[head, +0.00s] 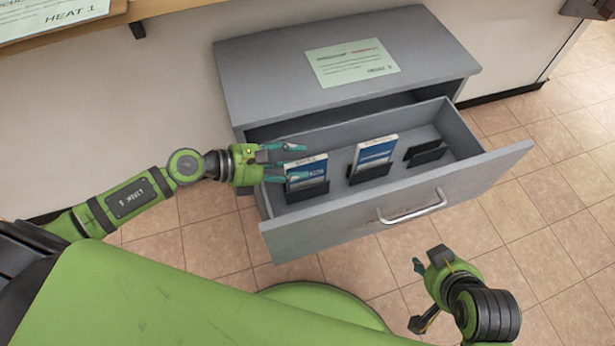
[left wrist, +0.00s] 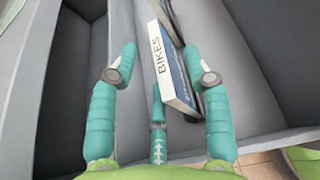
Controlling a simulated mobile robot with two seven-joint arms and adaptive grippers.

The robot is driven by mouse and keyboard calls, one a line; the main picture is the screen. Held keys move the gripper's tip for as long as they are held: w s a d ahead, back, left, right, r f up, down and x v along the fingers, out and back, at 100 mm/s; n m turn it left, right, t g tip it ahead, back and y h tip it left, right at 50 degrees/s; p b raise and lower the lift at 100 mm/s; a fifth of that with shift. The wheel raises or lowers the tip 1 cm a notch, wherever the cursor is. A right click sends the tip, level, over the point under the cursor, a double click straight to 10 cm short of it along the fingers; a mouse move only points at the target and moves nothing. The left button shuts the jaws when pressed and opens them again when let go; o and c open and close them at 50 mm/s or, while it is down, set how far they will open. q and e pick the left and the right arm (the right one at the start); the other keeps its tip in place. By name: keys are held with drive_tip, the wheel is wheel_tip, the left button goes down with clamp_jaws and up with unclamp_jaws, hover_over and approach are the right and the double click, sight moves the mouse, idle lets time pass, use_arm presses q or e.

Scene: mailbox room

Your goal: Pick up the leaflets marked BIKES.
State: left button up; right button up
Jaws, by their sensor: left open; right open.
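The leaflets marked BIKES show in the left wrist view (left wrist: 172,72) as a white-and-blue stack standing on edge. In the head view they are the leftmost leaflets (head: 314,168), upright in a dark holder in the open drawer. My left gripper (head: 297,162) is open at this stack. In the left wrist view its fingers (left wrist: 162,60) stand on either side of the leaflets, with visible space at the left finger; I cannot tell whether the right finger touches. My right gripper (head: 419,293) is open and empty, in front of the drawer and low in the view.
The grey drawer (head: 340,227) is pulled out from a cabinet (head: 265,75) with a green notice (head: 352,62) on top. A second leaflet stack (head: 375,150) stands in the middle holder. The right holder (head: 426,153) looks empty. A handle (head: 412,208) juts from the drawer front.

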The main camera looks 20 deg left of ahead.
sight(306, 162)
use_arm(q)
drive_tip(key=x, duration=0.3)
drive_tip(key=shift+w+d+f, duration=0.1)
drive_tip(key=shift+w, duration=0.1)
clamp_jaws()
